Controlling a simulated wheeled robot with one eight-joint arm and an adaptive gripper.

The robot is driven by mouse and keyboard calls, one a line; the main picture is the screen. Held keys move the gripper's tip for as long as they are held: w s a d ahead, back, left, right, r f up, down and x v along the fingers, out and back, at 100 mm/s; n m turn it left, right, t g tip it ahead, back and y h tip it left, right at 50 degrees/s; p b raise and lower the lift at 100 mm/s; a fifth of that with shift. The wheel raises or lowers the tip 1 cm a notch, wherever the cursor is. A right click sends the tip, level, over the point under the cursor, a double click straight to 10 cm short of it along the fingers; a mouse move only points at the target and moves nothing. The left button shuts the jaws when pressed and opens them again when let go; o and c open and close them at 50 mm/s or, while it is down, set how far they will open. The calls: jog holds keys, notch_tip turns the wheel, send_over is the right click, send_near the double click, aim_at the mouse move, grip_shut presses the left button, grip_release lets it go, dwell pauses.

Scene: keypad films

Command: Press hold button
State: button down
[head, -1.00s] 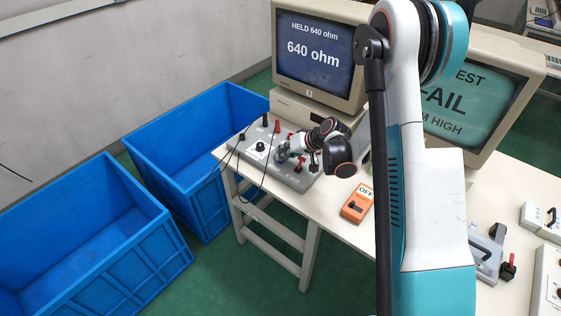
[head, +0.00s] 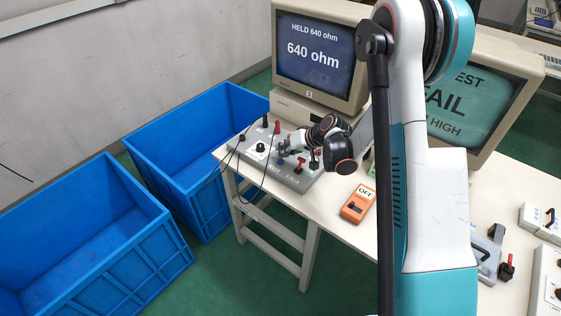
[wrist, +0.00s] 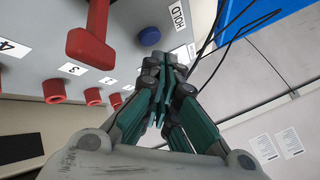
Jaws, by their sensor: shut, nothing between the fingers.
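The hold button is a blue round cap (wrist: 149,36) beside a HOLD label (wrist: 178,15) in the wrist view. In the head view it is a small blue spot (head: 280,161) on the grey keypad box (head: 250,170). My gripper (head: 284,149) is just above and behind it in the head view. In the wrist view my gripper (wrist: 165,65) is shut and empty, its fingertips apart from the button. The left monitor (head: 310,50) reads "HELD 640 ohm".
A red T-shaped lever (wrist: 88,45) and red sockets (wrist: 55,91) are near the button. Black cables (head: 238,150) hang off the box. An orange OFF device (head: 357,204) lies on the table. Blue bins (head: 90,230) stand at the left.

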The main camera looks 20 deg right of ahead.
jog(key=shift+r+p, duration=1.25)
jog(key=shift+r, duration=1.25)
jog(key=shift+r, duration=0.1)
notch_tip(320, 180, up, 11)
jog(key=h, duration=0.2)
send_over(282, 160)
jog(key=s+a, duration=0.1)
jog(key=s, duration=0.5)
jog(key=s+a+r+h, duration=0.1)
jog(key=s+r, duration=0.6)
jog(key=s, duration=0.1)
jog(key=s+d+r+h, duration=0.1)
jog(key=s+r+h, duration=0.2)
jog(key=s, duration=1.7)
jog(key=shift+d+r+n, duration=0.2)
jog(key=shift+r+n, duration=0.1)
jog(key=shift+r, duration=0.1)
jog(key=shift+d, duration=0.15)
